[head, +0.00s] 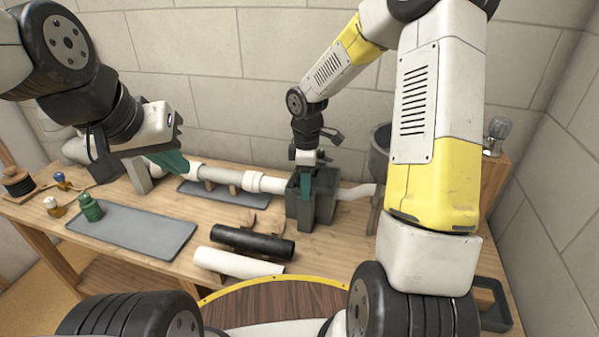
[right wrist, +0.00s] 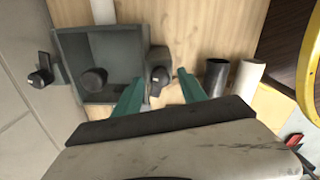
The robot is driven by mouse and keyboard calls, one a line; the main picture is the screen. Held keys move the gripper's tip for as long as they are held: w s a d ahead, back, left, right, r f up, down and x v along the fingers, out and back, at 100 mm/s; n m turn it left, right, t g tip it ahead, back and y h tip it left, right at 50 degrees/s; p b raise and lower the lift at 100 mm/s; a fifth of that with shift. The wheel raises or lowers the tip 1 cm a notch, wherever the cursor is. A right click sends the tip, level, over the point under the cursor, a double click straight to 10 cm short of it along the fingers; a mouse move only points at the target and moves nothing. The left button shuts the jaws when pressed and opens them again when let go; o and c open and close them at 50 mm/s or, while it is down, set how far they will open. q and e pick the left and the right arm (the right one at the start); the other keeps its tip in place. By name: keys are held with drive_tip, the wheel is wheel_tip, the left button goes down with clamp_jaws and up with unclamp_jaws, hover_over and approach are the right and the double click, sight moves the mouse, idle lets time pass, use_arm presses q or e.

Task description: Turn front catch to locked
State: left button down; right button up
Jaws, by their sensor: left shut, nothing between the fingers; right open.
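The front catch (right wrist: 158,70) is a dark, rounded lever on the near wall of the grey-green box (right wrist: 140,45), in the right wrist view. My right gripper (right wrist: 157,90) is open, its green fingers on either side of the catch, with no clear contact. In the head view my right gripper (head: 305,180) hangs over the near side of the box (head: 326,205), and its fingers hide the catch. I cannot tell whether the catch is locked. My left gripper (head: 180,164) is shut and empty, above the pipe's left part.
A similar catch (right wrist: 40,77) sits on the box's far wall. A white pipe (head: 265,182) runs into the box from the left. Black (head: 252,242) and white (head: 238,264) tubes lie in front. A grey mat (head: 140,235) and green bottle (head: 91,208) are at left.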

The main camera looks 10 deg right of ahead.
drive_tip(key=shift+f, duration=0.4)
clamp_jaws()
